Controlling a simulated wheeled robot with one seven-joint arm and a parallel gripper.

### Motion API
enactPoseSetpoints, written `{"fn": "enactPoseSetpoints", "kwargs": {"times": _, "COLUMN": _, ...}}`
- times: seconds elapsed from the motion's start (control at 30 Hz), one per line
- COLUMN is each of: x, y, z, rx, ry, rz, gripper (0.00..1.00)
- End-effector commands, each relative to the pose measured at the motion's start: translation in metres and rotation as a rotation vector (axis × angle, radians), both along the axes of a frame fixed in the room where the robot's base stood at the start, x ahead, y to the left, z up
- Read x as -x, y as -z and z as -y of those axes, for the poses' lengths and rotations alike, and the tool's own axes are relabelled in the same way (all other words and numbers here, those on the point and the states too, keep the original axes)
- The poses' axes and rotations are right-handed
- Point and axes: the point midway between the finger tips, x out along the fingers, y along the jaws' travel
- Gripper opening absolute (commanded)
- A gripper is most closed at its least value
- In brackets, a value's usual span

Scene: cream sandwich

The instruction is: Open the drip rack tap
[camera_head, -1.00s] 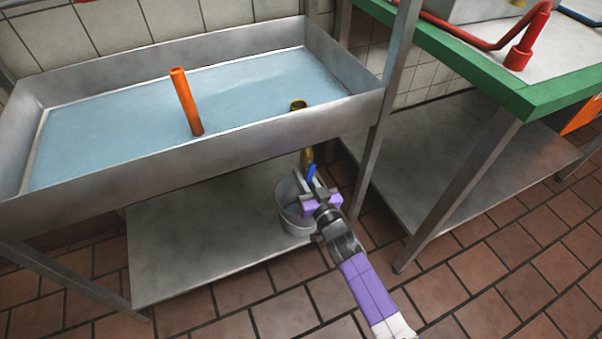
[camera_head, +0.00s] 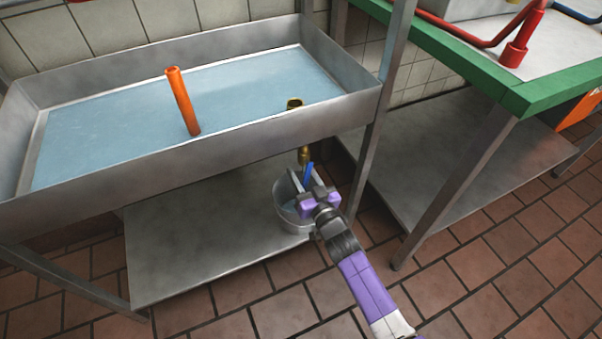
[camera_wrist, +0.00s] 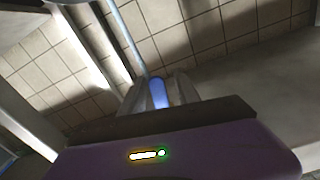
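The drip rack tap (camera_head: 304,156) is brass and hangs under the right front of the sink-like rack (camera_head: 150,165). Its blue handle (camera_head: 308,172) points down toward my gripper (camera_head: 311,182). In the wrist view the blue handle (camera_wrist: 159,93) fills the narrow gap between the grey fingers of my gripper (camera_wrist: 160,90), which look shut on it. The handle's lower end and the tap's outlet are hidden. A grey bucket (camera_head: 282,200) stands below the tap, just behind my gripper, with a bluish surface inside.
A metal lower shelf (camera_head: 200,250) lies underneath. A green-edged table (camera_head: 560,92) is at the right, its leg (camera_head: 455,185) near my arm. Tiled floor is clear in front.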

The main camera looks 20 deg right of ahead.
Motion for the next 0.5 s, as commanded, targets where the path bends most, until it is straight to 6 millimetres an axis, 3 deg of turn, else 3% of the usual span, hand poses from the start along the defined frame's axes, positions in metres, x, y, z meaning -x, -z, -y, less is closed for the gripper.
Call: {"fn": "enactPoseSetpoints", "kwargs": {"times": 0.5, "x": 0.071, "y": 0.0, "z": 0.0, "rx": 0.0, "ry": 0.001, "rz": -0.002, "gripper": 0.38}}
